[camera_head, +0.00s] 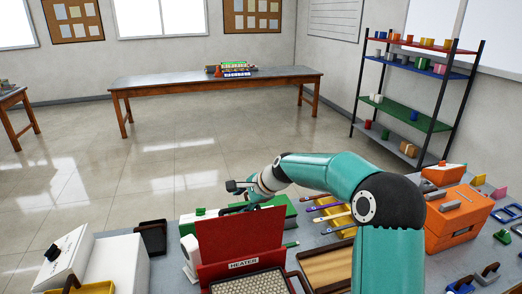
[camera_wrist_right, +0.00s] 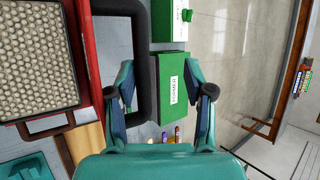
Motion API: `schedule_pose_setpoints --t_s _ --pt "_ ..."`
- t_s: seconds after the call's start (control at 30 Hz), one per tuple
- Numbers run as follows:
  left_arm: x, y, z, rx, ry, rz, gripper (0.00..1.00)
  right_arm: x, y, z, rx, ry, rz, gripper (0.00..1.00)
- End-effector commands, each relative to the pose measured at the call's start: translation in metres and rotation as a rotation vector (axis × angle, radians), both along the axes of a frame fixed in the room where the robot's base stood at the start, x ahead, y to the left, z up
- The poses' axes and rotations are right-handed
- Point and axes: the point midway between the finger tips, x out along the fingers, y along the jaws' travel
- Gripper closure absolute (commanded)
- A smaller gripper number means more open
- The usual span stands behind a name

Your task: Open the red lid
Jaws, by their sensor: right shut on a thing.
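In the wrist view the right gripper (camera_wrist_right: 163,92) is shut on the handle. My left gripper is not in view.
A green box (camera_wrist_right: 172,85) labelled "FORMER" lies beyond the handle. A white device (camera_head: 105,262) stands left, an orange case (camera_head: 455,215) right. Trays with tools (camera_head: 330,213) lie beside my right arm. A wooden tray (camera_head: 325,266) is right of the heater.

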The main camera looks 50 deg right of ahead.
Motion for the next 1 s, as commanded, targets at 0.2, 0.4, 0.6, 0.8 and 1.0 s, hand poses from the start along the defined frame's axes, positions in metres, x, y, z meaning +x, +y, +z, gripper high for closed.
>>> schedule_pose_setpoints --t_s 0.2,0.4,0.6,0.8,1.0 --pt "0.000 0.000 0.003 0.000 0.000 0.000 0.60 0.003 -0.019 0.042 -0.035 -0.056 -0.026 0.71" --pt "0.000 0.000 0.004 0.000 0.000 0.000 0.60 0.000 -0.024 0.056 -0.035 -0.057 -0.025 0.71" --pt "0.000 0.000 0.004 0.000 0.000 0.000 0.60 -0.002 -0.028 0.068 -0.032 -0.054 -0.023 0.71" --pt "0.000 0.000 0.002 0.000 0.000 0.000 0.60 -0.004 -0.032 0.076 -0.030 -0.046 -0.020 0.71" --pt "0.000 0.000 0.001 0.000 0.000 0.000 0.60 -0.006 -0.036 0.087 -0.028 -0.044 -0.020 0.71"
